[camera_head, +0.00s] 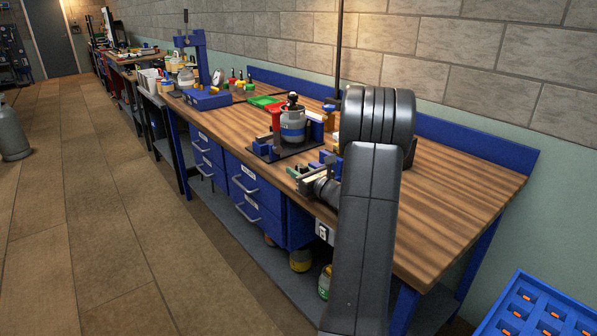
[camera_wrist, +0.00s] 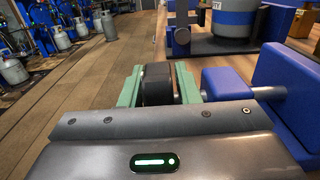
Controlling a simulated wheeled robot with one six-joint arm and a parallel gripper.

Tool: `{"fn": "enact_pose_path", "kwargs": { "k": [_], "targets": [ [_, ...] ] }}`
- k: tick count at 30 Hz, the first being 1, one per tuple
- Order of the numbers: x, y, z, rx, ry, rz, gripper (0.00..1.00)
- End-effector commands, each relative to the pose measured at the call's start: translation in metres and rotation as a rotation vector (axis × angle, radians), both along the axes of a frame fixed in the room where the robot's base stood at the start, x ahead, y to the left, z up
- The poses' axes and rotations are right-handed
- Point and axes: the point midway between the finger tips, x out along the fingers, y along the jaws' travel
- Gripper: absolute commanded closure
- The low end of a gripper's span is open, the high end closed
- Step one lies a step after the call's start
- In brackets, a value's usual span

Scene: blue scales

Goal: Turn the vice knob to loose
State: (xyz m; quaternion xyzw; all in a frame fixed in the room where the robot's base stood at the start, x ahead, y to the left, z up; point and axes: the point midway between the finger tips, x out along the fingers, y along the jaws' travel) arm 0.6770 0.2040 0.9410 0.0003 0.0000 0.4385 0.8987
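In the camera_head view the vice (camera_head: 329,159) is small, at the bench's front edge and partly hidden by my arm. A dark block, seemingly the vice knob (camera_wrist: 157,84), sits between my gripper's two green fingers (camera_wrist: 159,88) in the wrist view. The fingers lie against both its sides. In the camera_head view my gripper (camera_head: 303,180) is at the bench's front edge beside the vice, and the knob cannot be made out there.
A grey-blue canister (camera_head: 292,128) on a dark plate with blue brackets stands just behind the vice. A red container and a green tray (camera_head: 263,101) are farther left. The wooden bench top (camera_head: 455,190) is clear at right. Blue drawers are below the front edge.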

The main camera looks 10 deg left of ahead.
Motion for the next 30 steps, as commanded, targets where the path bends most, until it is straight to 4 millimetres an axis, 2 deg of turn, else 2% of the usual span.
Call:
{"fn": "enact_pose_path", "kwargs": {
  "k": [1,4,5,17,30],
  "targets": [
    [-0.0001,-0.0001,0.0,0.0,0.0,0.0,0.77],
    [-0.0002,-0.0001,-0.0001,0.0,0.0,0.0,0.96],
    [-0.0003,-0.0002,-0.0001,0.0,0.0,0.0,1.0],
    [-0.0002,0.0004,0.0033,-0.042,0.031,0.001,1.0],
    [-0.0002,0.0015,0.0031,-0.235,0.183,0.003,1.0]
  ]
}}
